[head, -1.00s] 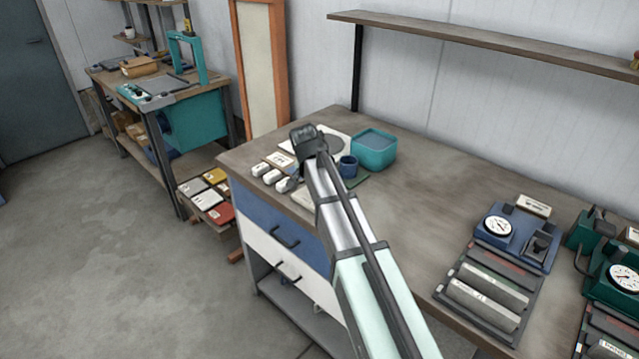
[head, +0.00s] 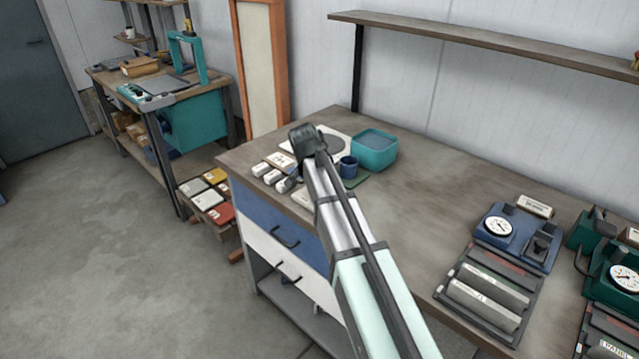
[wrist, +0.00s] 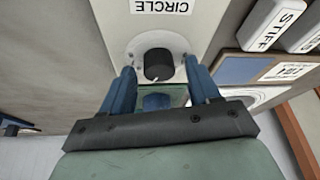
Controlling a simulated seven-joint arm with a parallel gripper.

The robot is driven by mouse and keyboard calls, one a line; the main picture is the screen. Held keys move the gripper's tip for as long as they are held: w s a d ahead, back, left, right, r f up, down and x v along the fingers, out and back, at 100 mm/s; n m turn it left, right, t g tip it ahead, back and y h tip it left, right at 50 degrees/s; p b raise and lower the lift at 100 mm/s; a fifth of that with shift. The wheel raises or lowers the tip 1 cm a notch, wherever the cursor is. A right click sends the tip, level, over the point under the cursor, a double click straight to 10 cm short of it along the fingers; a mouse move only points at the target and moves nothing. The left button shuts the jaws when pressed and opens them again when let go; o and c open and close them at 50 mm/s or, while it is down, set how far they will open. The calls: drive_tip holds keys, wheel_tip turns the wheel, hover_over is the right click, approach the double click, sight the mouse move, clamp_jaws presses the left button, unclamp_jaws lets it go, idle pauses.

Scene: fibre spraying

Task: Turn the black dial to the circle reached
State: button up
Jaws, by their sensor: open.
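The black dial (wrist: 158,63) shows in the wrist view on a round light plate of a pale panel labelled "CIRCLE" (wrist: 162,6), upside down in the picture. My gripper (wrist: 160,82) is open, with one blue finger on each side just short of the dial in the picture. Whether the fingers touch the dial, I cannot tell.
White blocks (wrist: 272,25), one marked "STIFF", lie beside the panel. Blue (head: 497,227) and green gauge units are at the bench's right. The bench middle is clear.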

drive_tip(key=v, duration=1.4)
drive_tip(key=shift+w, duration=0.15)
